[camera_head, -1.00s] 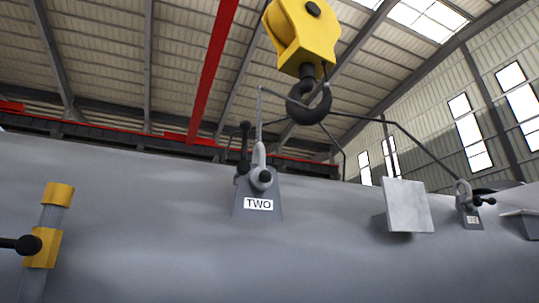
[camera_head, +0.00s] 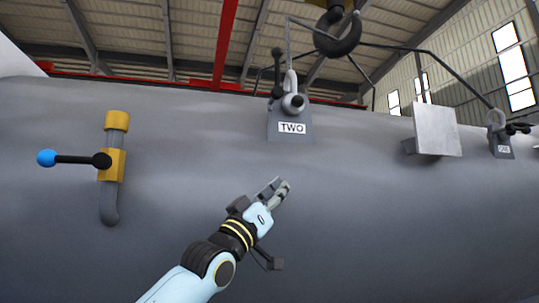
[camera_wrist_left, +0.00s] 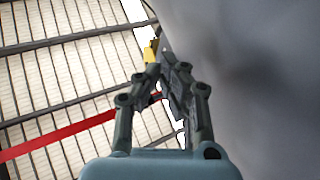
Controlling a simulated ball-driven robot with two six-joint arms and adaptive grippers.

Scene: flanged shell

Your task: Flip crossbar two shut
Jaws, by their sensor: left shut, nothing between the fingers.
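Crossbar two is a dark bar with a ball end (camera_head: 277,72), standing upright at the left side of the shackle (camera_head: 291,88) on the bracket labelled TWO (camera_head: 292,128). The bracket sits high on the grey shell (camera_head: 390,200). My left gripper (camera_head: 282,186) is in front of the shell, below the bracket and apart from it. Its fingers are together and empty. In the left wrist view the fingers (camera_wrist_left: 165,70) come together at their tips beside the shell wall. My right gripper is in neither current view.
A yellow valve (camera_head: 112,165) with a blue-knobbed lever (camera_head: 47,158) is on the shell at left. A pale plate (camera_head: 437,130) and a second labelled bracket (camera_head: 502,148) are at right. A crane hook (camera_head: 337,40) with sling lines hangs above. The shell's lower front is clear.

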